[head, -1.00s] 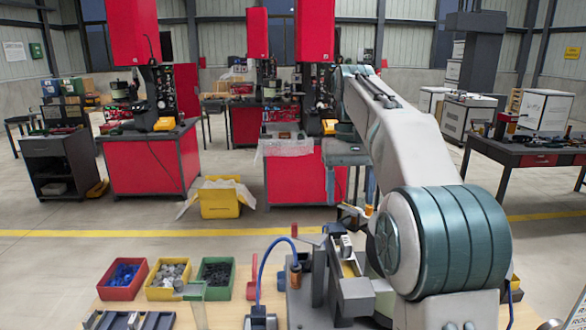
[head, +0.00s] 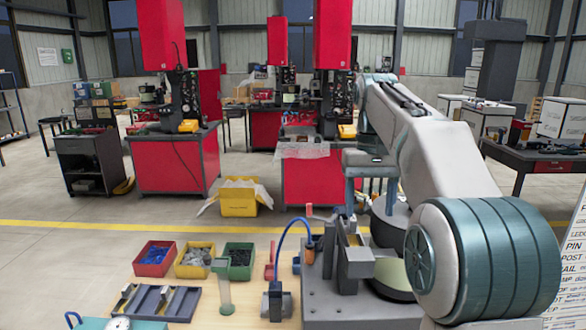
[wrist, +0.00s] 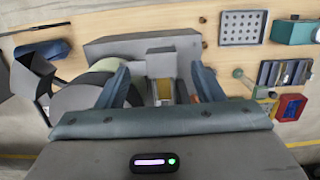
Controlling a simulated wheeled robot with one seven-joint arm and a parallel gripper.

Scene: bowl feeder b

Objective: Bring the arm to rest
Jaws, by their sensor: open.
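My arm reaches forward from the right side of the head view, its elbow large in the foreground. My gripper (head: 371,204) hangs at its end, fingers pointing down above the grey feeder fixture (head: 349,258) on the wooden table. In the wrist view my gripper (wrist: 162,86) has its two blue-grey fingers spread apart. Nothing is held between them; the fixture's block and yellowish channel (wrist: 163,90) show beyond the gap. How high the fingertips are above the fixture is hard to tell. My forearm and elbow hide part of the table's right side.
Red, yellow and green bins (head: 194,260) stand left of the fixture, with a grey slotted tray (head: 151,303) in front. A blue hose (head: 287,246) arches beside the fixture. A round bowl (head: 398,276) lies under my arm. Red machines stand across the open floor.

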